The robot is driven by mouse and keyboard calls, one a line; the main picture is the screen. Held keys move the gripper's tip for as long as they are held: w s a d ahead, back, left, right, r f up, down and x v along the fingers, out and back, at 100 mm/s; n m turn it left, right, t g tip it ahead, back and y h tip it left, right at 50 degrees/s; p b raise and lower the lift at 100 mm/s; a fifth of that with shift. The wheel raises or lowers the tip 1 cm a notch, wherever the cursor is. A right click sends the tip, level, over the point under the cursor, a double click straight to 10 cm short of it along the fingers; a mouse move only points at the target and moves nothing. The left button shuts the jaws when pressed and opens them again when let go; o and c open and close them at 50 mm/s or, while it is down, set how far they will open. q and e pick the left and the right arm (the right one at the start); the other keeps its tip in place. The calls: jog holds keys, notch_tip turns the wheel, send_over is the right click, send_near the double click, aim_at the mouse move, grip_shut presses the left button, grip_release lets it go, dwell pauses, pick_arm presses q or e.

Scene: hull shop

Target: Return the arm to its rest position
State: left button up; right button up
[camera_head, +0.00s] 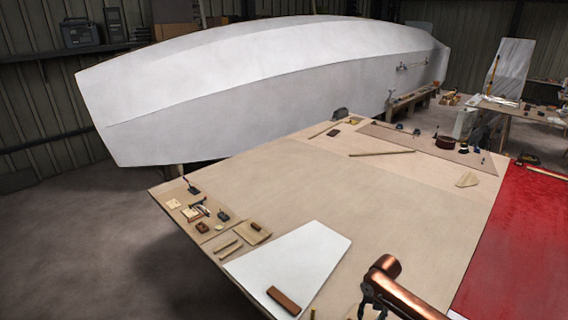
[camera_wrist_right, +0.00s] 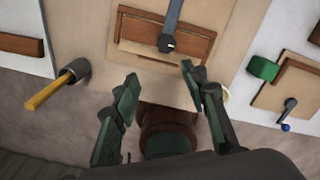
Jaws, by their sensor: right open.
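My right arm (camera_head: 392,292) is copper coloured and comes into the head view at the bottom right, over the near part of the big work table (camera_head: 330,195). Its dark gripper is partly visible at its lower left there, cut by the frame edge. In the right wrist view my right gripper (camera_wrist_right: 160,75) is open, its two green-padded fingers apart with nothing held between them. Beyond the fingertips lies a reddish-brown wooden piece (camera_wrist_right: 138,30) on a pale board, with a blue-grey bar (camera_wrist_right: 171,22) over it. My left gripper is in neither view.
A white panel (camera_head: 290,268) with a brown block (camera_head: 284,300) lies on the table's near side. Small tools and wood pieces lie at its left corner. A yellow-handled tool (camera_wrist_right: 55,88) and a green block (camera_wrist_right: 262,68) flank the gripper. A white hull (camera_head: 270,85) stands behind.

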jog(key=s+a+f+m+t+y, duration=0.1)
jog(key=s+a+f+m, duration=0.55)
jog(key=s, duration=0.25)
jog(key=s+a+f+m+t+y, duration=0.1)
jog(key=s+a+f+m, duration=0.4)
jog(key=s+a+m, duration=0.25)
jog(key=s+d+r+m+t+h, duration=0.1)
jog(key=s+d+r+m+h, duration=0.15)
jog(key=s+d+m, duration=0.6)
jog(key=s+d+r+m+t+h, duration=0.1)
jog(key=s+d+r+m, duration=0.3)
jog(key=s+m, duration=0.65)
notch_tip(320, 180, down, 35)
jog(key=s+n+g+b, duration=0.2)
jog(key=b, duration=0.2)
jog(key=s+f+g+y+b, duration=0.1)
jog(key=s+f+b, duration=0.2)
jog(key=s+f, duration=1.6)
jog(key=shift+s+a+f, duration=0.2)
jog(key=shift+a+f, duration=0.05)
jog(key=shift+f, duration=0.7)
